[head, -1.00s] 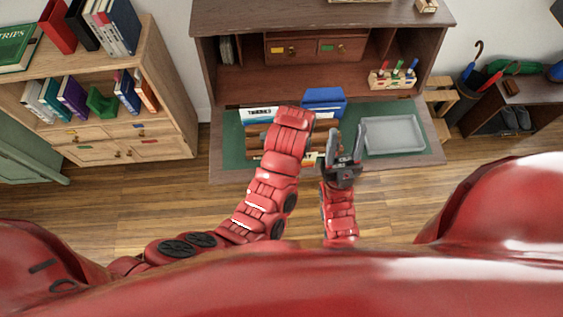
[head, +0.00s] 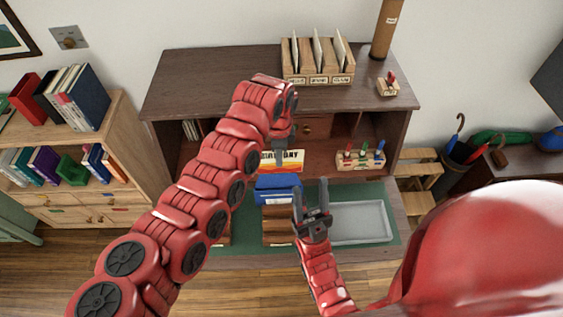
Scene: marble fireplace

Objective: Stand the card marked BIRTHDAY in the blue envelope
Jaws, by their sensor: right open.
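The card (head: 290,163), white with a yellow, orange and red lower part, stands upright just above and behind the blue envelope. Only the end of its word shows, "HDAY". My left gripper (head: 281,147) is at the card's top edge and appears shut on it; its fingers are partly hidden by my arm. The blue envelope (head: 278,190) stands on the desk's green mat. Whether the card's lower edge is inside it cannot be told. My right gripper (head: 313,196) is open and empty, pointing up, in front and right of the envelope.
A grey tray (head: 360,222) lies on the right of the mat. A stamp holder (head: 360,160) stands behind it. A wooden sorter (head: 317,60) is on the desk top.

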